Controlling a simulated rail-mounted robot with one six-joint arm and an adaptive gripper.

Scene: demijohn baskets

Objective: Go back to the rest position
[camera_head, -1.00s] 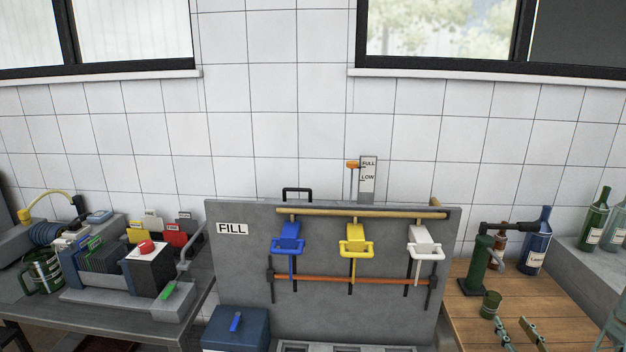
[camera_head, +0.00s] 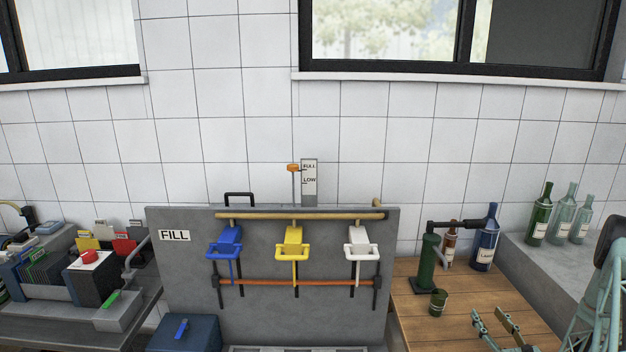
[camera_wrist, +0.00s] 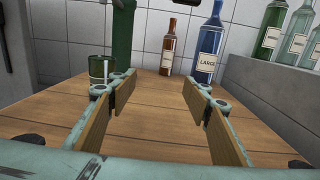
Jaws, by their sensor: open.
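My gripper (camera_head: 503,332) is at the lower right of the head view, over the wooden table (camera_head: 412,312). A small green cup (camera_wrist: 102,68) stands just behind the left finger in the wrist view. The same green cup (camera_head: 438,302) shows left of my gripper in the head view, apart from it.
A green corking press (camera_head: 430,262), a brown bottle (camera_head: 450,247) and a blue bottle (camera_head: 485,240) stand at the table's back. Several bottles stand on the grey ledge (camera_head: 522,252) to the right. The grey FILL panel (camera_head: 175,270) with blue, yellow and white taps stands left of the table.

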